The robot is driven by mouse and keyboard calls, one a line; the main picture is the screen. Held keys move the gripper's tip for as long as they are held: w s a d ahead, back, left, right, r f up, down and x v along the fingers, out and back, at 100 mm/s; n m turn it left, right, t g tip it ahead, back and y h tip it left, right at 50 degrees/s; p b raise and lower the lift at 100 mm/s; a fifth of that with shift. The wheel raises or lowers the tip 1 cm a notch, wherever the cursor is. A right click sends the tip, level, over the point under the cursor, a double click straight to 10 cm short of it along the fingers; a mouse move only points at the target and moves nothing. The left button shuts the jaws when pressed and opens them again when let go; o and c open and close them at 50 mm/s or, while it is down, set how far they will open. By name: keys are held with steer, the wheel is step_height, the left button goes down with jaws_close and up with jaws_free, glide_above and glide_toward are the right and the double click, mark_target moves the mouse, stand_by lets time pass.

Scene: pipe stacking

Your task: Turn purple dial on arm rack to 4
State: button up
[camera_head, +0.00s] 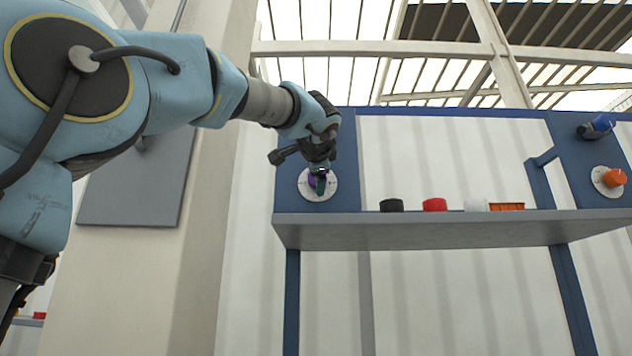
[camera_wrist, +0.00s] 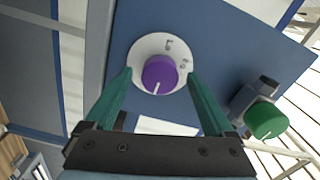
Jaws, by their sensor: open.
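The purple dial (camera_wrist: 158,72) sits on a round white plate (camera_wrist: 140,50) fixed to a blue rack panel (camera_wrist: 225,50). A white line on the dial's face points toward the bottom of the wrist view. A couple of dark digits show on the plate, too small to read surely; the rest is hidden by dial and fingers. My gripper (camera_wrist: 160,75) is open, with one green finger on each side of the dial. I cannot tell whether the fingers touch it. In the head view the purple dial (camera_head: 313,181) is partly hidden behind my gripper (camera_head: 320,184).
A green knob (camera_wrist: 265,120) juts out right of the dial in the wrist view. Below the panel, a grey shelf (camera_head: 420,232) holds black (camera_head: 391,205), red (camera_head: 435,204), white (camera_head: 476,204) and orange (camera_head: 507,207) pieces. An orange dial (camera_head: 613,178) is on the right panel.

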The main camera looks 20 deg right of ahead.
steer(key=b+v, duration=0.2)
steer(key=v, duration=0.6)
steer(key=shift+s+a+b, duration=0.15)
steer(key=shift+s+b, duration=0.1)
steer(key=shift+b, duration=0.05)
